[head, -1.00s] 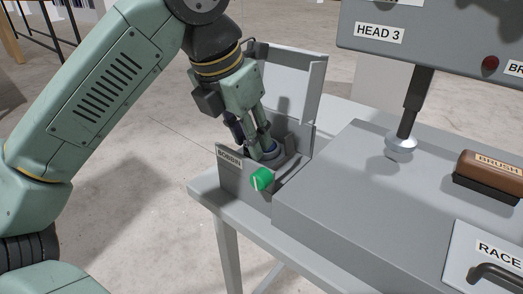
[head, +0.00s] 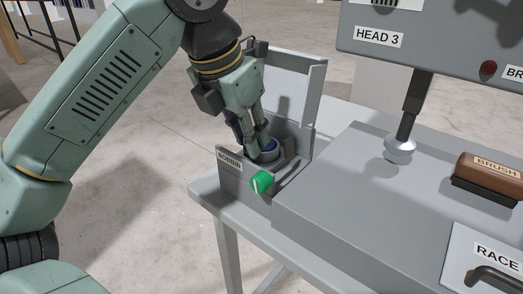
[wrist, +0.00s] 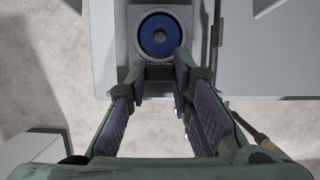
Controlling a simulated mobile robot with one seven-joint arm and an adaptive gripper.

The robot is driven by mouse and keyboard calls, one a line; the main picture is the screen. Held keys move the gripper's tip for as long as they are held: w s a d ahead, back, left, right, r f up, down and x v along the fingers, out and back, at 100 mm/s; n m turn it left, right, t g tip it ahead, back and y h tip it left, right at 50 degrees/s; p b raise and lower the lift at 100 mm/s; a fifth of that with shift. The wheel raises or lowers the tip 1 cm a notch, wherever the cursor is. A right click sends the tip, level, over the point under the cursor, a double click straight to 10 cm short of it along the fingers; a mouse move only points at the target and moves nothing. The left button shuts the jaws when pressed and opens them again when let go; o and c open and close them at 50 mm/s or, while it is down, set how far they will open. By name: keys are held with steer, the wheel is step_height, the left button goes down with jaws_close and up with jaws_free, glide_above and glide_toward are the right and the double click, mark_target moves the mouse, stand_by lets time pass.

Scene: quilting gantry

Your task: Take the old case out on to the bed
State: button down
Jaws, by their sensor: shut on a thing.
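My gripper (head: 260,150) reaches down into the housing and is shut on the near side of the case. Its fingertips also show in the wrist view (wrist: 160,74), just below the disc; the exact contact is partly hidden. The flat grey bed (head: 350,190) lies to the right, with nothing on its near left part.
A green knob (head: 262,182) sticks out of the housing front. A raised grey panel (head: 300,85) stands behind the housing. A needle foot (head: 399,148) comes down from Head 3 to the bed. A brush (head: 490,175) and a plate marked RACE (head: 460,250) lie further right.

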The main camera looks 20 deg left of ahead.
steer(key=shift+r+p, duration=0.9)
steer(key=shift+r, duration=0.55)
